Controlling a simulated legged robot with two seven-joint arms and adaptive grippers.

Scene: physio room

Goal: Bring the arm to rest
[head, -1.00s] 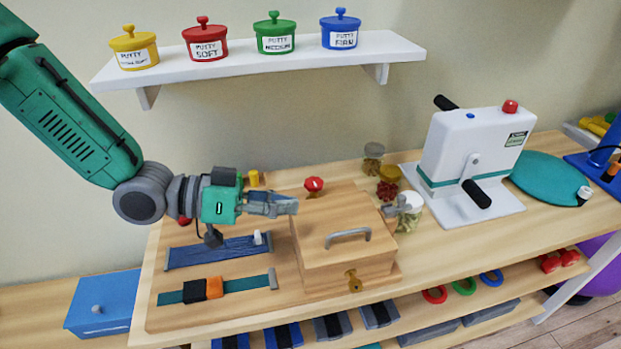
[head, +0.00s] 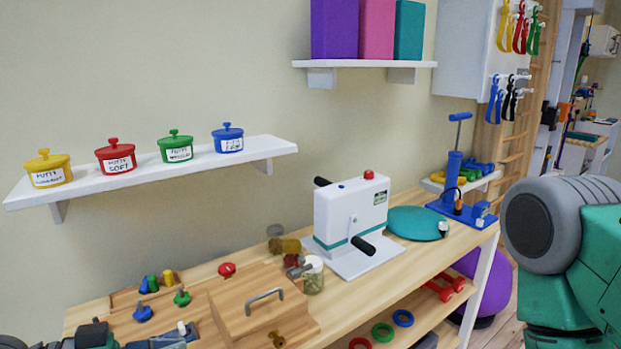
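My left arm shows only at the bottom left corner, low over the wooden activity board. My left gripper (head: 150,342) is cut by the lower picture edge, beside the blue strap (head: 190,332) with its white peg. Whether its fingers are open or shut, or touch the strap, I cannot tell. My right arm (head: 560,250) fills the right edge, with a grey joint and green links. Its gripper is outside the picture.
The wooden box (head: 240,315) with a grey handle stands right of my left gripper. Coloured knobs (head: 143,313), a lidded jar (head: 313,275) and the white crank machine (head: 350,215) share the bench. Putty pots line the wall shelf (head: 265,150).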

